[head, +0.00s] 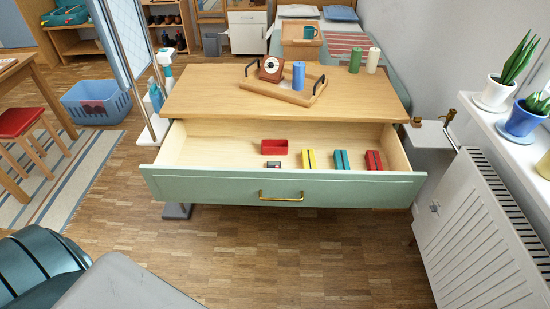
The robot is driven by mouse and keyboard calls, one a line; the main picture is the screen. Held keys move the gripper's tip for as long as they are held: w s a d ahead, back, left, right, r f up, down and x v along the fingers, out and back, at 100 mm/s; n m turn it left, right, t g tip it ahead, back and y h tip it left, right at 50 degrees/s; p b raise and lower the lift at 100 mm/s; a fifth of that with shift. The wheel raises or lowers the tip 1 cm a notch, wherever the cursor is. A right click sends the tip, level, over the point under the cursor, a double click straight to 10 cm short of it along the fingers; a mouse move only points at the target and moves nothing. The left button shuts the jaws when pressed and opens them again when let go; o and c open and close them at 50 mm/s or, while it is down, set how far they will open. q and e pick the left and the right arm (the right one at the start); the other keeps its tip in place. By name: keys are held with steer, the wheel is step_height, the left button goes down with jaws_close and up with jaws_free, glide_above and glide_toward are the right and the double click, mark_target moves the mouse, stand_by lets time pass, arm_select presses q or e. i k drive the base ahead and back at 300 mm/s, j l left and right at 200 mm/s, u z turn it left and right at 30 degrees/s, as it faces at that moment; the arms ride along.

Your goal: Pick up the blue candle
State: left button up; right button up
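The blue candle (298,75) is a short upright cylinder. It stands on a wooden tray (276,93) with dark handles, on top of the wooden dresser (200,95). A dark red clock-like object (272,68) stands beside it on the tray, to its left. A green candle (355,60) and a cream candle (373,60) stand at the back right of the dresser top, off the tray. Neither of my grippers is in view.
The green-fronted drawer (230,185) is pulled open below the top. It holds a red box (274,147), a small dark item (273,164) and several coloured blocks. A white radiator (480,235) is at right. Floor in front of the drawer is clear.

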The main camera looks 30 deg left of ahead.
mark_target(298, 70)
steer(key=u, duration=0.9)
